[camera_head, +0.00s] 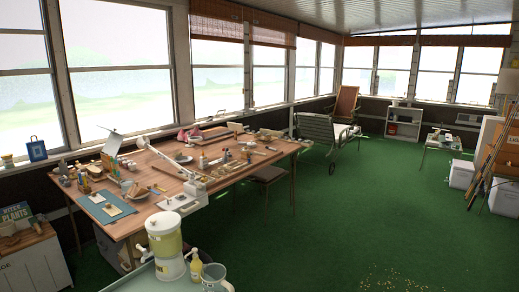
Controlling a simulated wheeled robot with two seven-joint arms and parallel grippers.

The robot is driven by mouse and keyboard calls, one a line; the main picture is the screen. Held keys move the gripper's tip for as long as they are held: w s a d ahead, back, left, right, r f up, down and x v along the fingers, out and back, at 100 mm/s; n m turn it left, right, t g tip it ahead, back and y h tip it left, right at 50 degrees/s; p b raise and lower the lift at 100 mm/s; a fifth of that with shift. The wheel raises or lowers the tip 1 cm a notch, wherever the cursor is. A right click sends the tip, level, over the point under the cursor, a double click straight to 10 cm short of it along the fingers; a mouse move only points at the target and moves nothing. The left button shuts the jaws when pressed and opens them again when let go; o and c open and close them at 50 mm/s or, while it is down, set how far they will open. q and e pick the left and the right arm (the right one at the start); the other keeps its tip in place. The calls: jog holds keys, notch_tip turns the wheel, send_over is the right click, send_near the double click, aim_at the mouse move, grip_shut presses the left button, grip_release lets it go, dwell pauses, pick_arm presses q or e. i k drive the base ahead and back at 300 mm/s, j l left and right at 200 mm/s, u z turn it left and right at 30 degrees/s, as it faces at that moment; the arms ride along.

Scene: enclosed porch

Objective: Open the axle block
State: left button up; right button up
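I cannot pick out an axle block for certain among the many small things on the long wooden table (225,181). A pale, box-like piece (181,204) sits at the table's front edge, at the foot of a white jointed bar (165,168); what it is I cannot tell. Neither of my grippers shows in the head view.
A lemonade dispenser (166,242), a soap bottle (196,266) and a clear pitcher (215,278) stand in the near foreground. A wheeled lounge chair (320,130) stands beyond. Green floor (330,225) is open to the right.

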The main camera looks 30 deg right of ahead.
aim_at(245, 156)
jog(key=i+l, duration=0.2)
jog(key=l, duration=0.3)
jog(key=i+l+z, duration=0.1)
jog(key=l, duration=0.4)
jog(key=i+l, duration=0.55)
jog(key=l, duration=0.4)
jog(key=i+l+z, duration=0.1)
jog(key=i+l, duration=0.15)
jog(key=l, duration=0.2)
jog(key=i+l, duration=0.25)
jog(key=l, duration=0.2)
jog(key=i+l+z, duration=0.1)
jog(key=l, duration=0.35)
jog(key=i+l, duration=0.4)
